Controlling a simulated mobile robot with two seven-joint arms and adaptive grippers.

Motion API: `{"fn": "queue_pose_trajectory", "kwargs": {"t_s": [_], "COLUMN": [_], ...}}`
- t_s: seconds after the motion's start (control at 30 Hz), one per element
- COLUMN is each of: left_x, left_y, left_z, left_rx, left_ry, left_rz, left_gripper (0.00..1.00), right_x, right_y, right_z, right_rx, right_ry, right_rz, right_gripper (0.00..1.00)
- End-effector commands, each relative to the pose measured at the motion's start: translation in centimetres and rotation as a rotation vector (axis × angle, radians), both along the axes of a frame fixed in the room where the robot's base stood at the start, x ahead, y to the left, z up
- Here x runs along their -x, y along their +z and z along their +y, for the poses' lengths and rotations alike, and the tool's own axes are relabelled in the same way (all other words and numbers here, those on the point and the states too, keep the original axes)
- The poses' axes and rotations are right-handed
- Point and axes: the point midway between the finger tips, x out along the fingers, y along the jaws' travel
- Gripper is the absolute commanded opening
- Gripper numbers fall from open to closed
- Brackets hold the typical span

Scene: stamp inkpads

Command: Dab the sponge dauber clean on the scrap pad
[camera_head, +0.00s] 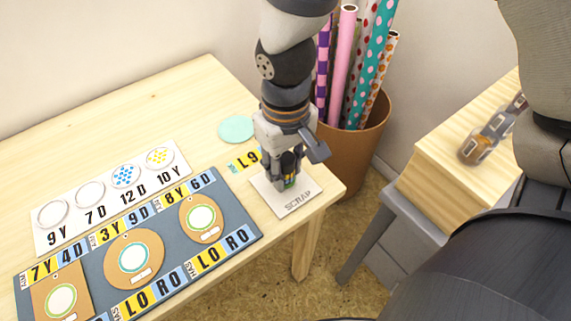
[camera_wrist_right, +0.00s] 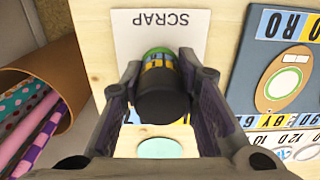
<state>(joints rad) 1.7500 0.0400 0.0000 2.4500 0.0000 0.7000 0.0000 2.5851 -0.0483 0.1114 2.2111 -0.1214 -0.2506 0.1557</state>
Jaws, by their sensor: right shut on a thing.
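The white scrap pad (camera_head: 303,203), printed SCRAP, lies at the table's right front corner; it also shows in the wrist view (camera_wrist_right: 133,38). My right gripper (camera_head: 287,172) is over the pad, pointing down. In the wrist view the right gripper (camera_wrist_right: 163,78) is shut on the sponge dauber (camera_wrist_right: 160,97), a dark cylinder with a green end and a yellow and blue band. In the head view the dauber (camera_head: 289,183) is mostly hidden between the fingers. Its lower end is at or just above the pad; I cannot tell if they touch. My left gripper is not in view.
A grey board (camera_head: 91,252) with round tags and lettered strips lies left of the pad. A white card (camera_head: 105,199) with circles lies behind it. A mint disc (camera_head: 236,129) lies farther back. A brown bin (camera_head: 353,150) of wrapping rolls stands beyond the table; a side bench (camera_head: 462,171) stands right.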

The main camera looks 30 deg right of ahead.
Motion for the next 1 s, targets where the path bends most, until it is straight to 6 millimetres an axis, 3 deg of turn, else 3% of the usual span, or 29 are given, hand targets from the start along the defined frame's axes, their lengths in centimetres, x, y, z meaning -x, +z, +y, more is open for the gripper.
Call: {"fn": "queue_pose_trajectory", "kwargs": {"t_s": [1.0], "left_x": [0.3], "left_y": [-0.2], "left_z": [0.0], "left_rx": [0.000], "left_ry": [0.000], "left_rz": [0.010], "left_gripper": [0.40], "right_x": [0.0], "right_y": [-1.2], "right_z": [0.0], "right_rx": [0.000], "right_ry": [0.000], "right_rz": [0.000], "right_gripper": [0.08]}}
